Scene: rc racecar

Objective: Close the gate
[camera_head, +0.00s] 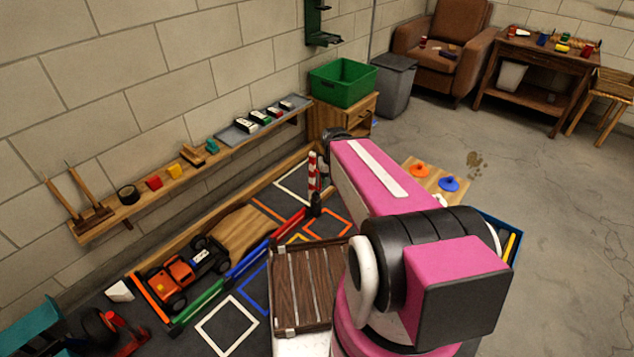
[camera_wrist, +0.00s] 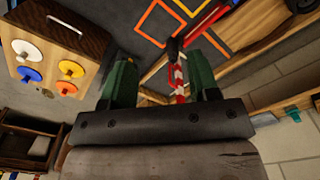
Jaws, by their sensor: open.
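The gate is a red-and-white striped bar (camera_head: 313,172) standing upright on a dark post (camera_head: 316,206), beside the track in the head view. In the wrist view the striped bar (camera_wrist: 180,82) shows between the fingers, nearer the right one, with its dark post (camera_wrist: 173,48) above it. My gripper (camera_wrist: 162,75) has two green fingers, spread wide apart. I cannot tell whether either finger touches the bar. In the head view the fingers are hidden by my pink arm.
An orange toy car (camera_head: 180,277) sits on the track near a wooden ramp (camera_head: 243,230). Coloured low rails (camera_head: 245,263) border the track. A wall shelf (camera_head: 135,207) holds small toys.

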